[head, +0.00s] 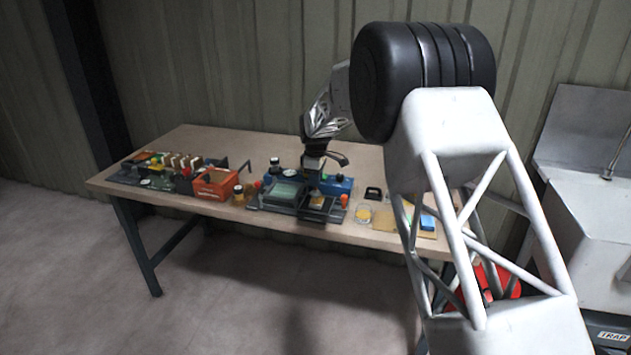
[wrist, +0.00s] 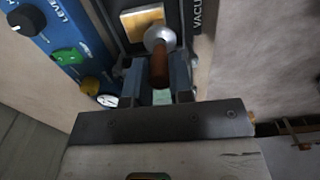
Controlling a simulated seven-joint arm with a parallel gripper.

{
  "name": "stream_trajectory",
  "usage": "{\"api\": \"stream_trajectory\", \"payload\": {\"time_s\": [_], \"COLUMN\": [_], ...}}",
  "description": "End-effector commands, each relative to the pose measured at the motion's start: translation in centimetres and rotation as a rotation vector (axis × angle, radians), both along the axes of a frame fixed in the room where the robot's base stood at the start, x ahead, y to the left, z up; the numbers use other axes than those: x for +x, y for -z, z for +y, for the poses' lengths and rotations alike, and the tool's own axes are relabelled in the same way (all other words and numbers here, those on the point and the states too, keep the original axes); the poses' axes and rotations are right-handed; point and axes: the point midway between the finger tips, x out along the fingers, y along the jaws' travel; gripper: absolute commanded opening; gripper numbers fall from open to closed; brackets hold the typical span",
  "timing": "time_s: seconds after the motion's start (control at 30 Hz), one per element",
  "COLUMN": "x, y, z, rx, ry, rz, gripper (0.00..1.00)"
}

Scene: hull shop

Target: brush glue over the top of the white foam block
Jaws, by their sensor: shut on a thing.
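My gripper (head: 316,166) is over the middle of the bench, above a dark device. In the wrist view, my gripper (wrist: 160,82) is shut on a brown handle (wrist: 159,69) with a pale, round metal part at its far end. I cannot tell whether this is the glue brush; no bristles show. A yellowish block (wrist: 143,20) in a pale frame lies just beyond the handle, on the dark device. I cannot pick out a white foam block for certain in either view.
A blue unit with knobs (wrist: 62,45) sits close left of my gripper in the wrist view. An orange bin (head: 214,184) and a rack of small parts (head: 150,175) are at the left. A blue block (head: 428,222) lies right. The bench's back strip is clear.

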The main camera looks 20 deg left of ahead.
Motion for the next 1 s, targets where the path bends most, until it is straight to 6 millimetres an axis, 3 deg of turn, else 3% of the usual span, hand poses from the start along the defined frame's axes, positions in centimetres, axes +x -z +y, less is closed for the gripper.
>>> {"api": "stream_trajectory", "payload": {"time_s": [1.0], "x": [0.0], "y": [-5.2], "z": [0.0], "rx": [0.0], "ry": [0.0], "rz": [-0.001], "gripper": [0.0]}}
